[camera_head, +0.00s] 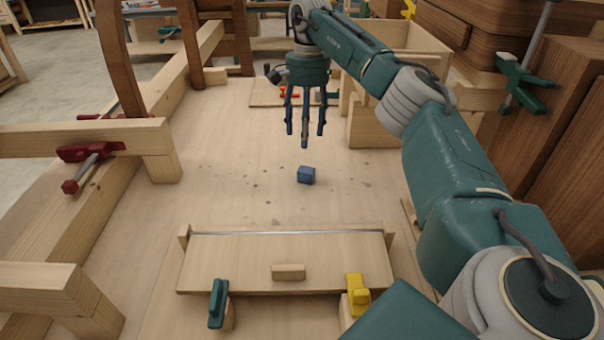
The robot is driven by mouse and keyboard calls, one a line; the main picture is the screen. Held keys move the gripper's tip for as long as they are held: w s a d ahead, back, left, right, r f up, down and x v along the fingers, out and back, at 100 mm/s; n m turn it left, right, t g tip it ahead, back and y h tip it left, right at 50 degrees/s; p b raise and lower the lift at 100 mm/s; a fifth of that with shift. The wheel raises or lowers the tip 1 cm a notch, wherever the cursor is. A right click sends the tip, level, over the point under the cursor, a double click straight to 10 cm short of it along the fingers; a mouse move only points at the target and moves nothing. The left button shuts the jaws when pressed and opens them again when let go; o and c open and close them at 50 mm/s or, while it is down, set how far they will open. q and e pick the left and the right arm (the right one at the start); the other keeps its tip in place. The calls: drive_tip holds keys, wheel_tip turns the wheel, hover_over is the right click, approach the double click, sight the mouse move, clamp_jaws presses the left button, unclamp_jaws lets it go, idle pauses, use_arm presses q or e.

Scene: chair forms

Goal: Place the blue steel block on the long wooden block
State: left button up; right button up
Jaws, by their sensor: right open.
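The small blue steel block (306,175) rests on the pale wooden table. My right gripper (305,137) hangs above and slightly behind it, fingers pointing down, open and empty, apart from the block. A small oblong wooden block (288,271) lies on a wide wooden board (235,265) nearer the front; I cannot tell whether it is the long wooden block. Nothing sits on top of the oblong block. My left gripper is not in view.
A green clamp (217,303) and a yellow clamp (357,295) stand at the board's front edge. A red clamp (88,160) is on the wooden frame at left. Stacked wood (375,125) stands at back right. The tabletop around the blue block is clear.

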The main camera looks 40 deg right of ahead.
drive_tip(key=n, duration=0.2)
hover_over(306, 169)
drive_tip(key=f, duration=0.5)
drive_tip(key=shift+w+f+p, duration=0.15)
drive_tip(key=shift+w+p, duration=0.15)
drive_tip(key=shift+p, duration=0.05)
drive_tip(key=f, duration=0.1)
drive_tip(key=f+p, duration=0.1)
drive_tip(key=f, duration=0.1)
drive_tip(key=f+p, duration=0.1)
drive_tip(key=shift+s+d+f, duration=0.1)
drive_tip(key=shift+s+f, duration=0.3)
drive_tip(key=shift+f, duration=0.4)
drive_tip(key=shift+c, duration=0.5)
drive_tip(key=shift+r, duration=0.1)
clamp_jaws()
